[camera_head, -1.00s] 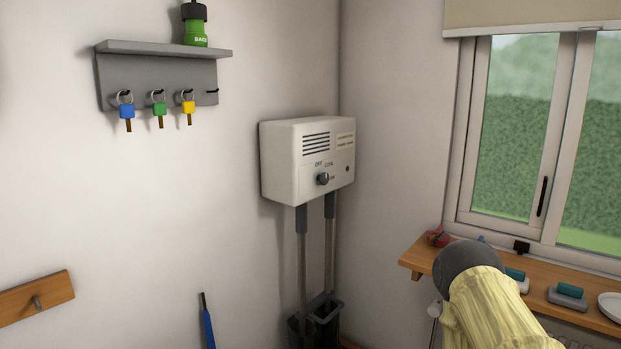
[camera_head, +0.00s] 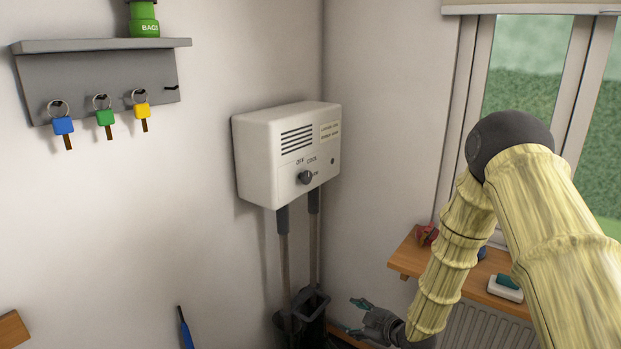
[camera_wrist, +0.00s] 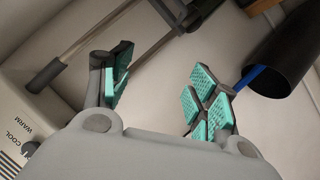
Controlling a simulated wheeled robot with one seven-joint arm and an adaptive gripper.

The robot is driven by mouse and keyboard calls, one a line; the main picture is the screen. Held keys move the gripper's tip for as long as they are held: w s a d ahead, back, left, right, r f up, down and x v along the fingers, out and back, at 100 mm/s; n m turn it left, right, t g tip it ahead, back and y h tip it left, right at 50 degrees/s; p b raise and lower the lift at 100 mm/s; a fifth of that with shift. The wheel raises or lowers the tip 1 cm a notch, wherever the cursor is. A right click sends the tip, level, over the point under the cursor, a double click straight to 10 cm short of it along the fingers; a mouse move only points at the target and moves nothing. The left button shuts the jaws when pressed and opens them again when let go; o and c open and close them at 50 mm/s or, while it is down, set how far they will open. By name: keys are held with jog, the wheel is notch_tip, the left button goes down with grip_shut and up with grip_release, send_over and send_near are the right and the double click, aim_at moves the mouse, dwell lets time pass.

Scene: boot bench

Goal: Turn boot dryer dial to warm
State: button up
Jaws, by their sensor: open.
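The boot dryer (camera_head: 258,155) is a white box on the wall, with vent slots and a dark round dial (camera_head: 305,177) low on its front. The way the dial points is too small to tell. In the wrist view the dryer (camera_wrist: 18,112) fills the left edge, with WARM and COOL readable. My gripper (camera_head: 352,318) is below and right of the dryer, apart from it. Its teal-padded fingers (camera_wrist: 160,95) are spread and empty.
Two tubes (camera_head: 284,250) run from the dryer down to dark boots (camera_head: 300,315). A wooden sill (camera_head: 405,262) with small items lies at the right, beneath the window. A key rack (camera_head: 100,80) with three keys hangs at the left. The space before the dryer's front is clear.

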jog(key=w+a+r+n+t+y+p, duration=0.1)
jog(key=w+r+n+y, duration=0.2)
jog(key=r, duration=0.5)
jog(key=w+a+r+n+p, duration=0.1)
jog(key=w+r+n, duration=0.2)
jog(key=w+r, duration=0.35)
jog(key=n+y+p, duration=0.3)
jog(key=n+y, duration=0.1)
jog(key=n, duration=0.4)
send_near(309, 179)
jog(key=shift+g, duration=0.3)
jog(key=p+x, duration=0.1)
jog(key=x, duration=0.2)
jog(key=p+x, duration=0.1)
jog(key=x, duration=0.2)
jog(key=p+x, duration=0.2)
jog(key=x, duration=0.1)
jog(key=shift+w+r, duration=0.1)
jog(key=shift+r, duration=0.2)
jog(key=shift+c, duration=0.2)
jog(key=c, duration=1)
